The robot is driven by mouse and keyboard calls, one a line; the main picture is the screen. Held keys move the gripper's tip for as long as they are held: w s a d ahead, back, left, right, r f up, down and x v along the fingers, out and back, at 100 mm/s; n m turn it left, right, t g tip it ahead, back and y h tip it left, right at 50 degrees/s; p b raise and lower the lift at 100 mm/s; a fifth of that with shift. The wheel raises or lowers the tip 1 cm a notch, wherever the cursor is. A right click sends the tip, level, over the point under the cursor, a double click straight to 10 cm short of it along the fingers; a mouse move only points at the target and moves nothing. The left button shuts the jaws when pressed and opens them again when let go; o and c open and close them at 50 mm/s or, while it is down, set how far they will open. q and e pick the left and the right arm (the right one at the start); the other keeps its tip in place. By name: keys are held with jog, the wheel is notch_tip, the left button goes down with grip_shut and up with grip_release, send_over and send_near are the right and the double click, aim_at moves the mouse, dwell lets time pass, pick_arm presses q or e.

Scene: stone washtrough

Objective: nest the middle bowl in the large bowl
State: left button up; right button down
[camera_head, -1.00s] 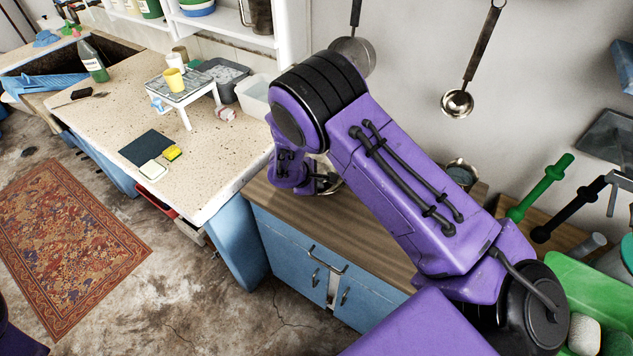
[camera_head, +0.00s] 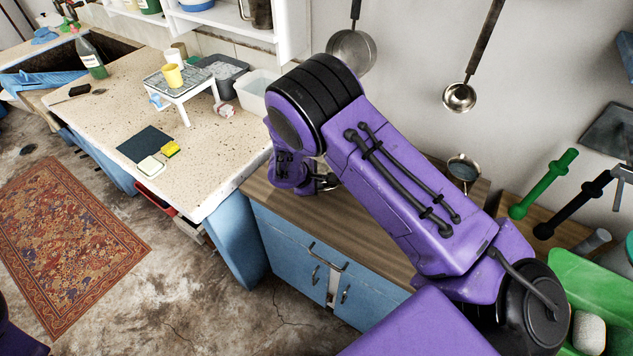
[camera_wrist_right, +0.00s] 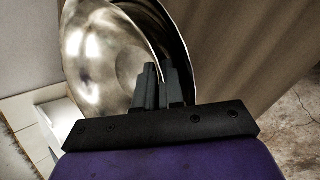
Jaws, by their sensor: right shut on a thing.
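A shiny metal bowl (camera_wrist_right: 95,60) fills the upper left of the right wrist view, with its wall tilted toward the camera. My right gripper (camera_wrist_right: 163,75) is shut on its rim, one finger on each side of the wall. A second curved metal edge (camera_wrist_right: 183,45) shows just right of the fingers; I cannot tell whether it belongs to another bowl. In the head view my right gripper (camera_head: 322,184) is low over the wooden counter, mostly hidden by my purple arm, with a bit of shiny metal beside it. My left gripper is not in view.
The wooden counter (camera_head: 370,245) stands on a blue cabinet (camera_head: 300,265). A small metal pan (camera_head: 463,172) sits on it, right of my arm. A speckled worktop (camera_head: 215,155) with a small white table (camera_head: 183,92) lies left. Ladles (camera_head: 459,97) hang on the wall.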

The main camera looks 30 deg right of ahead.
jog(key=shift+f, duration=0.1)
dwell(0.5)
jog(key=c, duration=0.8)
grip_release()
jog(key=shift+s+f, duration=0.1)
jog(key=shift+o, duration=0.2)
notch_tip(320, 180, up, 7)
jog(key=p, duration=0.6)
